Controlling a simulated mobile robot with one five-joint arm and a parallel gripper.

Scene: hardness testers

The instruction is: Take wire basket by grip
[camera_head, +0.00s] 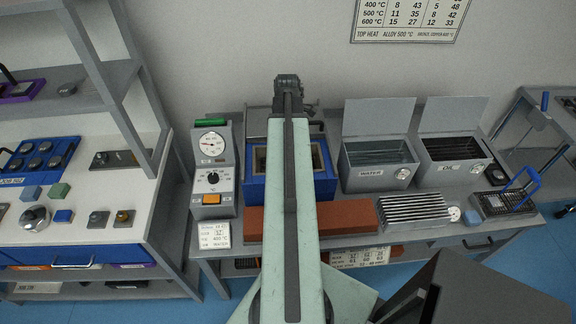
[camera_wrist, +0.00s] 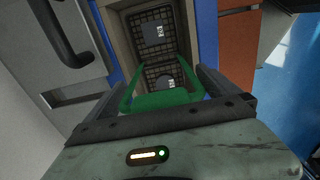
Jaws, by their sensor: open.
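A dark wire basket (camera_wrist: 157,72) with a green grip (camera_wrist: 166,100) shows in the wrist view, inside the opening of the blue box (camera_wrist: 206,40). Dark mesh with white tags shows in two places there; I cannot tell whether this is one basket or two. My gripper (camera_wrist: 160,88) is open, with a dark finger on each side of the grip. I cannot tell whether the grip is at finger depth, and I see no contact. In the head view my arm covers the middle of the blue box (camera_head: 257,190) and hides the basket and gripper.
A gauge unit (camera_head: 211,165) stands left of the blue box. Tanks marked water (camera_head: 375,180) and oil (camera_head: 452,172) stand to the right. A brick-red slab (camera_head: 345,215) lies in front. Another basket with a blue handle (camera_head: 505,202) stands at the right end of the bench.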

